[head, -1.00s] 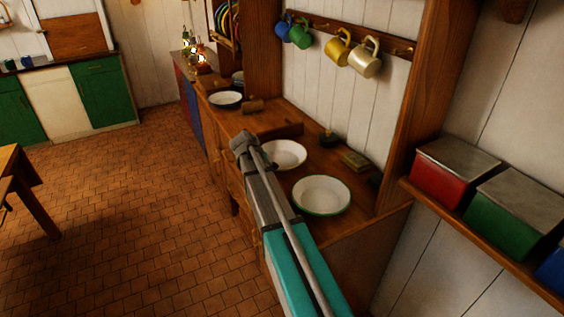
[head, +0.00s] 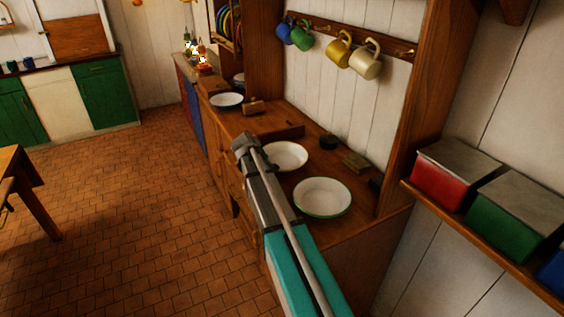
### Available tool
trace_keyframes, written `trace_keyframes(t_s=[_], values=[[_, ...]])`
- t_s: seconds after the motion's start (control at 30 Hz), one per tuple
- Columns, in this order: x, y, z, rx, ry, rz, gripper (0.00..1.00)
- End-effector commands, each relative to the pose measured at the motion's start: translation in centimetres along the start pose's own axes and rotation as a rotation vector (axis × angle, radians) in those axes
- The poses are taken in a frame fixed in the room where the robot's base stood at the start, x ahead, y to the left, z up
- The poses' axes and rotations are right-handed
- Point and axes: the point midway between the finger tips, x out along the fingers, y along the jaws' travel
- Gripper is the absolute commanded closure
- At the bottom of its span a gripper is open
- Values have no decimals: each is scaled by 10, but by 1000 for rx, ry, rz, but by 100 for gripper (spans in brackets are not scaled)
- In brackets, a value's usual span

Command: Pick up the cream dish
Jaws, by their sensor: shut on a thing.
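A cream dish (head: 287,155) with a plain rim sits on the wooden dresser top, its left edge hidden behind my arm. A second pale dish with a green rim (head: 322,197) sits nearer, just right of my arm. My arm reaches from the bottom of the head view up to a grey joint left of the cream dish. My gripper's fingers do not show; they are hidden by or beyond the arm. I cannot see contact between the gripper and either dish.
A blue-rimmed dish (head: 226,100) and a wooden block (head: 253,107) stand further back on the dresser. Several mugs (head: 366,60) hang above. Red (head: 445,172) and green tins (head: 515,212) line a shelf at right. Tiled floor (head: 130,220) at left is open, beside a table (head: 25,175).

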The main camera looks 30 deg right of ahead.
Motion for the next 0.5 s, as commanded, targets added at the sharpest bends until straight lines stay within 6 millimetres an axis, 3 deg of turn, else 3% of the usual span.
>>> trace_keyframes(t_s=[0.5], values=[[-9, 6, 0, 0, 0, -3, 100]])
